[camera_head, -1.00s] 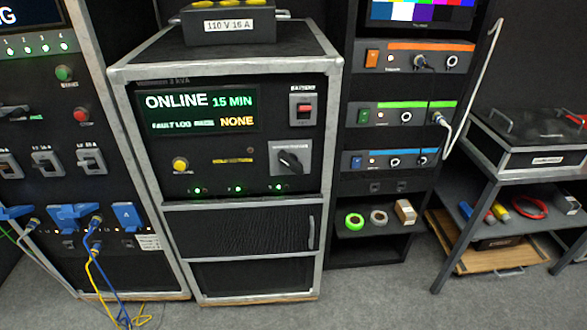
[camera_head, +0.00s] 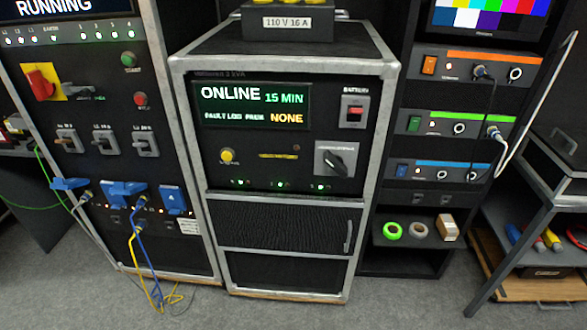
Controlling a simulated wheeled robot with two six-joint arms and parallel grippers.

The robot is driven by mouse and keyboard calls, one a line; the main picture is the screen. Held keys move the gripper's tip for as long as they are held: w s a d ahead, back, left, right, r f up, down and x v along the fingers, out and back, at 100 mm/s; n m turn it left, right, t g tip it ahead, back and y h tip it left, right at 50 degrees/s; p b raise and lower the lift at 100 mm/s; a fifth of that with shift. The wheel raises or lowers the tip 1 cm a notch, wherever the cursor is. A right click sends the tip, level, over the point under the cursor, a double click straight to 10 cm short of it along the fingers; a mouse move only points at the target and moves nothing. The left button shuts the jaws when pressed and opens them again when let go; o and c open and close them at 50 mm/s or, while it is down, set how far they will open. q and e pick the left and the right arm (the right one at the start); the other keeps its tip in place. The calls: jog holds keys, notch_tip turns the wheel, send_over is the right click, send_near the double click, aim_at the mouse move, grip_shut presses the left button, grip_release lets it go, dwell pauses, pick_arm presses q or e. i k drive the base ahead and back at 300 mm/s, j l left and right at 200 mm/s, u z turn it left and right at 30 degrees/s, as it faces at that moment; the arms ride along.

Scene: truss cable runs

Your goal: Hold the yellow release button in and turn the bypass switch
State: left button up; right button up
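The yellow release button (camera_head: 227,156) is on the left of the front panel of the UPS cabinet (camera_head: 384,150), below the screen (camera_head: 252,107). The bypass switch (camera_head: 337,160) is a dark rotary knob on a light grey plate at the panel's right; its handle lies at a slant. The screen reads ONLINE, 15 MIN, with the fault log line ending in NONE. A red battery rocker (camera_head: 354,112) sits above the switch. Neither of my grippers shows, and nothing touches the button or the switch.
A power rack (camera_head: 105,170) with breakers and blue plugs stands close on the left, its cables (camera_head: 150,270) reaching the floor. An equipment rack (camera_head: 405,200) stands on the right, with a shelf trolley (camera_head: 510,225) beyond it.

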aim_at(226, 156)
jog(key=i+j, duration=0.25)
jog(key=i, duration=0.2)
jog(key=i+j, duration=0.3)
jog(key=i, duration=0.1)
